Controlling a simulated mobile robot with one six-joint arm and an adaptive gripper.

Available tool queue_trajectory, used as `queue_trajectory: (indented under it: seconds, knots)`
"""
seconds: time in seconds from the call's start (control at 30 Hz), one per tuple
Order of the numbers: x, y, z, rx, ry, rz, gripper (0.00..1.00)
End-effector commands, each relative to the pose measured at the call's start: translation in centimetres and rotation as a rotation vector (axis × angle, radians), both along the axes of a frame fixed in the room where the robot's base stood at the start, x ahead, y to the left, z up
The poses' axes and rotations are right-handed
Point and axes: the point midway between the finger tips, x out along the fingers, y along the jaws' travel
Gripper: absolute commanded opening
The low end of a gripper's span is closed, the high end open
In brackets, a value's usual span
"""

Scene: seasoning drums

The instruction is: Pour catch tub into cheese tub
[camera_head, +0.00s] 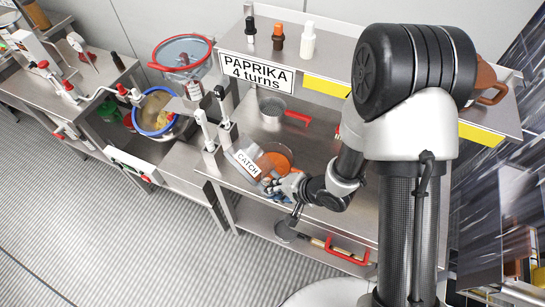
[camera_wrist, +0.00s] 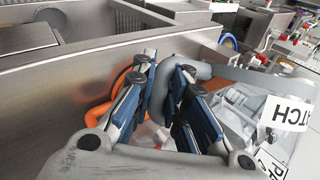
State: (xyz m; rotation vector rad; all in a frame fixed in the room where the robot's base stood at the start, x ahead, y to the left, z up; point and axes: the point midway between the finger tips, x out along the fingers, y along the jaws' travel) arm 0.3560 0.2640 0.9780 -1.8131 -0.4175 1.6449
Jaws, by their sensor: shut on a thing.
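The catch tub (camera_head: 247,163), clear-grey with a white CATCH label, is tilted at the front left of the steel table in the head view. In the wrist view its label (camera_wrist: 287,113) is at the right, over a see-through wall. My gripper (camera_head: 277,184) is just right of the tub. In the wrist view my gripper (camera_wrist: 160,104) is shut on the tub's grey handle (camera_wrist: 205,70). No cheese label is readable, so I cannot tell which container is the cheese tub. A blue-rimmed bowl (camera_head: 142,122) with pale yellow contents stands at the left.
An orange round container (camera_head: 281,153) sits close behind my gripper. A red-handled pot (camera_head: 272,106) stands farther back. Upright dispensers (camera_head: 205,128) stand left of the tub. The overhead shelf (camera_head: 325,40) carries shakers.

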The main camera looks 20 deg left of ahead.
Motion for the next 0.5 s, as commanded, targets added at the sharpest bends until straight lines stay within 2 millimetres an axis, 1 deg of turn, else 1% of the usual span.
queue_trajectory:
  seconds: [0.5]
  knots:
    - [0.61, -0.35, 0.46, 0.037, 0.059, 0.0, 0.0]
